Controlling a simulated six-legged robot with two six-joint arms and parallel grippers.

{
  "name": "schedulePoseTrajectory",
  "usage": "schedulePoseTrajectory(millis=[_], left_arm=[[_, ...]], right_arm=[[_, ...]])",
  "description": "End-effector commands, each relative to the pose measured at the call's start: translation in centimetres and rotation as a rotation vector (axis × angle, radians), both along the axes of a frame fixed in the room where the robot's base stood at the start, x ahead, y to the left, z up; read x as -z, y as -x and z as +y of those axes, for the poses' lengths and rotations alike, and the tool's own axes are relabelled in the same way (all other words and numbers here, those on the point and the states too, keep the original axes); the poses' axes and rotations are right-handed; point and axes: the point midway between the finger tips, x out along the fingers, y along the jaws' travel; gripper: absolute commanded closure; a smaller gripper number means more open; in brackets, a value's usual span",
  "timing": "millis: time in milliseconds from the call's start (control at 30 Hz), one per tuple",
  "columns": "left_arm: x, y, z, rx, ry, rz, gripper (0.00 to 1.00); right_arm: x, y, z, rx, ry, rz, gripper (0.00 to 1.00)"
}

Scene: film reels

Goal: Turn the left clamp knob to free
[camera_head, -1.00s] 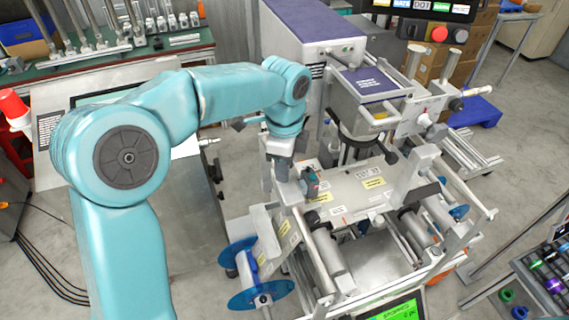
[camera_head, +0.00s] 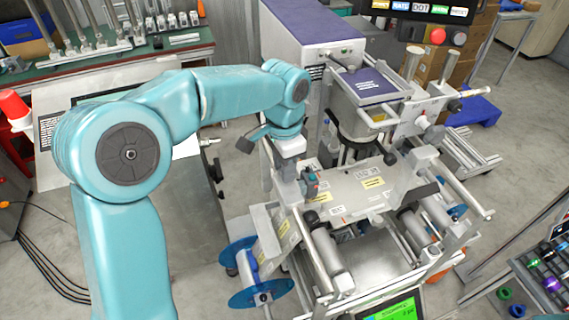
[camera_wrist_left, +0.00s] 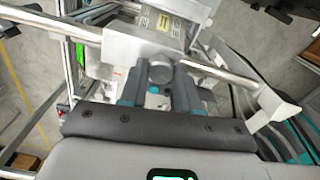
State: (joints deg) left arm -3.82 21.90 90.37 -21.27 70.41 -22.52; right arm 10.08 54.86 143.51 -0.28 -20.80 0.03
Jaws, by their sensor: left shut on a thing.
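The left clamp knob (camera_wrist_left: 160,68) is a round grey knob at the middle of the left wrist view, in front of a pale metal clamp block (camera_wrist_left: 122,46). My left gripper (camera_wrist_left: 158,90) has its two dark fingers on either side of the knob and is shut on it. In the head view my left gripper (camera_head: 310,185) reaches down at the left side of the machine's top plate (camera_head: 350,190). The knob is hidden there behind the wrist and fingers. My right gripper is in neither view.
Steel rollers (camera_head: 327,252) and a blue reel (camera_head: 262,295) stand just below the gripper. A printing head (camera_head: 365,95) stands to its right. A green-lit screen (camera_head: 390,308) is at the bottom edge. Bare floor (camera_head: 215,280) shows left of the machine.

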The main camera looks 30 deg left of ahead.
Motion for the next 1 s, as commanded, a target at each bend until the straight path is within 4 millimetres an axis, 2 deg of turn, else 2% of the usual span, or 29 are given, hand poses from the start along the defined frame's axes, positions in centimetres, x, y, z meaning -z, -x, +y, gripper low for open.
schedulePoseTrajectory(millis=[200,500,1000], left_arm=[[-0.03,0.02,0.08,-0.186,-0.002,0.001,0.99],[-0.02,0.04,0.07,-0.374,-0.002,0.001,0.99],[-0.01,0.05,0.05,-0.471,-0.002,0.001,0.99]], right_arm=[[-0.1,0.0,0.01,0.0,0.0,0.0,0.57],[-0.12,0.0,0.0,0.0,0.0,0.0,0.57],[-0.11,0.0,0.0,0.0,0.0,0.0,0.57]])
